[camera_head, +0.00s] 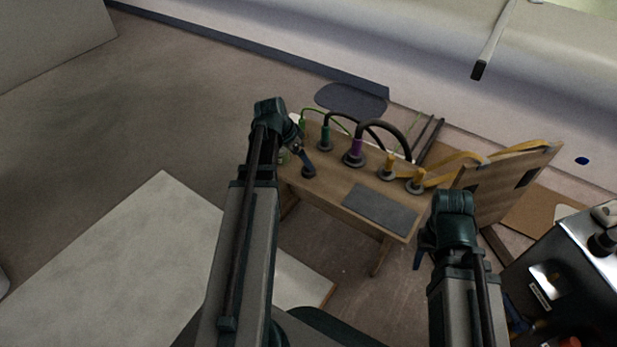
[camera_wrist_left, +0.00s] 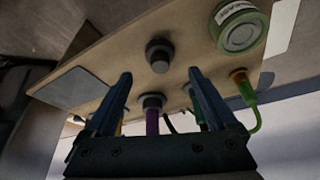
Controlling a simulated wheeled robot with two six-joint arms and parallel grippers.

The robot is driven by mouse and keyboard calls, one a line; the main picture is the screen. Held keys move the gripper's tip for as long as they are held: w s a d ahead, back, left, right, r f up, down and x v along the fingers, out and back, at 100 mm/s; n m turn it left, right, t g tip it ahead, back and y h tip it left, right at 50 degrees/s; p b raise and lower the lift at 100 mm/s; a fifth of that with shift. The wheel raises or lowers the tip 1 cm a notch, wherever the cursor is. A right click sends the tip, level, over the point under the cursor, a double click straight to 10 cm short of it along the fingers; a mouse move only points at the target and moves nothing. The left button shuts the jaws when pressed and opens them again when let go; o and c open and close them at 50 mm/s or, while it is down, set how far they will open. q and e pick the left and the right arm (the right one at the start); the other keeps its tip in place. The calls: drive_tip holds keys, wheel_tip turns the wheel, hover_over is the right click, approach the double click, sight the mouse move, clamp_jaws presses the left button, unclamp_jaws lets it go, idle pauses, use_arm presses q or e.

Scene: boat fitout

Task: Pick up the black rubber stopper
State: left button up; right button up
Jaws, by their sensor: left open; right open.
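The black rubber stopper (camera_wrist_left: 160,50) stands upright in a dark round collar on the wooden bench top in the left wrist view. In the head view its dark base (camera_head: 309,173) shows just below my left gripper (camera_head: 300,154). In the left wrist view my left gripper (camera_wrist_left: 160,73) is open, with the stopper just beyond the gap between its blue fingertips. The stopper looks apart from both fingers. My right gripper (camera_head: 417,258) is at the bench's front right, mostly hidden by its own wrist; it is open and looks empty.
On the bench, a purple plug (camera_head: 356,148), a dark green plug (camera_head: 325,138) and yellow plugs (camera_head: 389,161) stand behind the stopper with looping hoses. A green round can (camera_wrist_left: 240,28) is close by. A grey pad (camera_head: 380,208) lies flat at the front.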

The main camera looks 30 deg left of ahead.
use_arm(q)
drive_tip(key=shift+w+d+f, duration=0.15)
drive_tip(key=shift+w+f, duration=0.05)
drive_tip(key=shift+f, duration=0.4)
use_arm(e)
drive_tip(key=shift+f, duration=0.6)
use_arm(q)
drive_tip(key=shift+f, duration=0.1)
use_arm(e)
drive_tip(key=shift+f, duration=0.1)
use_arm(q)
drive_tip(key=b+x, duration=0.5)
drive_tip(key=shift+f, duration=0.1)
use_arm(e)
wheel_tip(320, 180, down, 5)
drive_tip(key=shift+r, duration=0.15)
use_arm(q)
drive_tip(key=c, duration=1.4)
